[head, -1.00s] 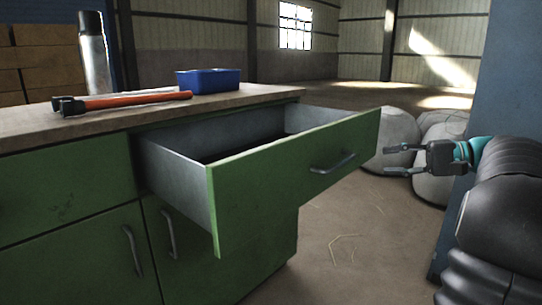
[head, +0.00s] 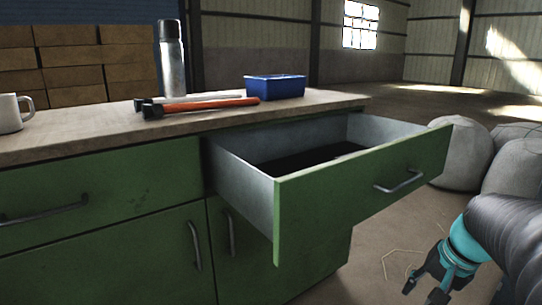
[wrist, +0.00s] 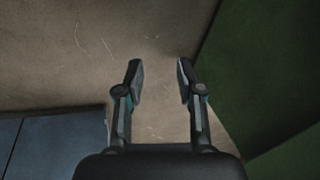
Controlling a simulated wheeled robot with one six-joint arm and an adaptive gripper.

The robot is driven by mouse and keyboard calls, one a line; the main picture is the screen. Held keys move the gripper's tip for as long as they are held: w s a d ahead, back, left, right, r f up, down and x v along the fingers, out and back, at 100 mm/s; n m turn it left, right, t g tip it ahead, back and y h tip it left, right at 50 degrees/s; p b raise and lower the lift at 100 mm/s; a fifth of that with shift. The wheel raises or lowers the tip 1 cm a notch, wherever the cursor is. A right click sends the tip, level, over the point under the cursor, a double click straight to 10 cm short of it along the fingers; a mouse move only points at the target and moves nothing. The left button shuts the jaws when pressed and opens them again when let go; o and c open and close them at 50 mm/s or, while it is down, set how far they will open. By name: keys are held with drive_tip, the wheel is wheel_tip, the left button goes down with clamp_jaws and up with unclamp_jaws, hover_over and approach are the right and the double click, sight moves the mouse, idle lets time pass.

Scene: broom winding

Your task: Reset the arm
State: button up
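My gripper (head: 425,290) is at the lower right of the head view, in front of the open drawer and low over the floor. In the wrist view my gripper (wrist: 160,75) is open, with nothing between its fingers and bare floor beyond them. The green drawer (head: 360,185) is pulled out of the green cabinet (head: 110,235). My gripper is apart from the drawer's handle (head: 400,181).
On the worktop (head: 80,141) are a white mug (head: 12,114), a metal flask (head: 171,65), an orange-handled tool (head: 210,104) and a blue box (head: 275,87). Pale sacks (head: 465,155) stand behind the drawer. The floor (head: 385,245) is mostly clear.

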drive_tip(key=s+a+r+n+t+p, duration=0.1)
drive_tip(key=s+a+r+n+p, duration=0.1)
drive_tip(key=a, duration=0.6)
drive_tip(key=s+a+r+n+t+h+p, duration=0.1)
drive_tip(key=s+a+r+n+p, duration=0.1)
drive_tip(key=s+a+r+n, duration=0.2)
drive_tip(key=s+a+n, duration=0.2)
drive_tip(key=s+a, duration=0.1)
drive_tip(key=a, duration=0.1)
drive_tip(key=shift+s+r+h+p, duration=0.2)
drive_tip(key=shift+s+h+p, duration=0.1)
drive_tip(key=shift+s+p, duration=0.05)
